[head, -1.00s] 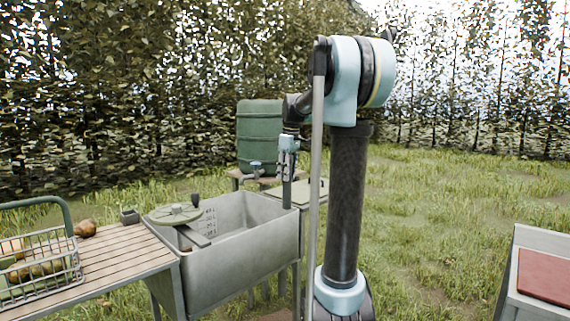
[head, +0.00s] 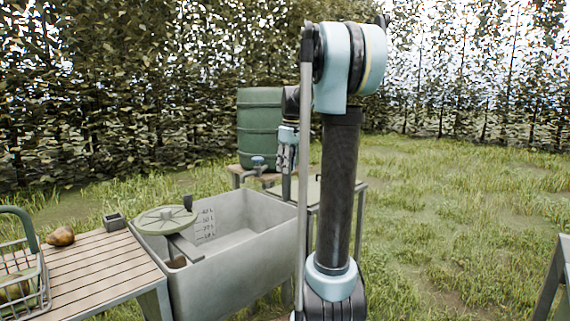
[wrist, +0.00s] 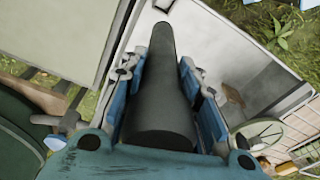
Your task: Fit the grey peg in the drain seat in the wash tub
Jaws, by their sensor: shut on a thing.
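My gripper (head: 287,158) is above the back right corner of the wash tub (head: 240,262). It is shut on the grey peg (head: 286,188), which hangs down, dark and cylindrical. In the wrist view the peg (wrist: 160,85) runs away between the blue-backed fingers (wrist: 161,95), with its far end over or near the tub's pale wall. The tub (wrist: 225,50) is also in that view. In the head view the peg's lower end is close to the rim; I cannot tell if it touches.
A slatted table (head: 95,265) with a wire basket (head: 22,285) stands left. A green barrel (head: 259,125) stands behind. Open grass lies right.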

